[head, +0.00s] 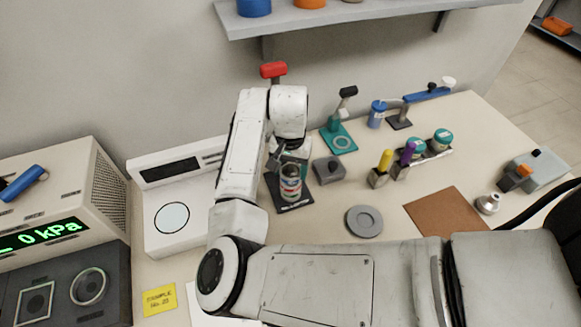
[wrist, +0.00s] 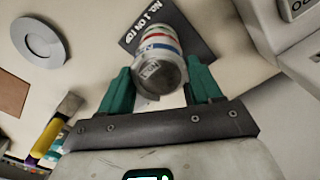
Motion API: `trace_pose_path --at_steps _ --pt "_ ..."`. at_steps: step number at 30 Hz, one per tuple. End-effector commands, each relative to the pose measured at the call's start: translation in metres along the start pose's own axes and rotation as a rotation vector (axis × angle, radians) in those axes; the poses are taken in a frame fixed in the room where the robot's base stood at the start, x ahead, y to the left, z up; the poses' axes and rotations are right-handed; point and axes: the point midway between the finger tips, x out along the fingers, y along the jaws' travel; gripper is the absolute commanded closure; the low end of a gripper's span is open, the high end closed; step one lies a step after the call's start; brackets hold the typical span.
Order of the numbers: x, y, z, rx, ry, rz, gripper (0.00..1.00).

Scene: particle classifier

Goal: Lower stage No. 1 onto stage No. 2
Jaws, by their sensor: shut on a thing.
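My gripper (head: 291,160) points down over a banded metal-and-white cylinder stack on a dark plate (head: 296,206). In the wrist view, its teal fingers (wrist: 158,68) flank the near grey stage (wrist: 160,78), which I take as stage No. 1, and are shut on it. A white part with red and blue bands (wrist: 158,38) lies beyond it in line, apparently stage No. 2 (head: 289,191). I cannot tell whether the two touch or a gap stays between them. The plate (wrist: 187,25) carries printed words beginning "No. 1 on".
A grey block (head: 329,170) stands close right of the plate, and a grey disc (head: 364,221) lies in front right. A white scale (head: 170,216) is at left. A teal stand (head: 340,139) is behind. A brown mat (head: 445,211) lies farther right.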

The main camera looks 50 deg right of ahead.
Motion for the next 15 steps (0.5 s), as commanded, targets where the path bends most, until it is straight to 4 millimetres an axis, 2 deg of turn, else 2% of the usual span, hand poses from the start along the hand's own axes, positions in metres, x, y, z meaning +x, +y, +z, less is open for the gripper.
trace_pose_path --at_steps 15 --pt "0.0057 -0.0001 -0.0001 0.0 0.001 0.0 0.71"
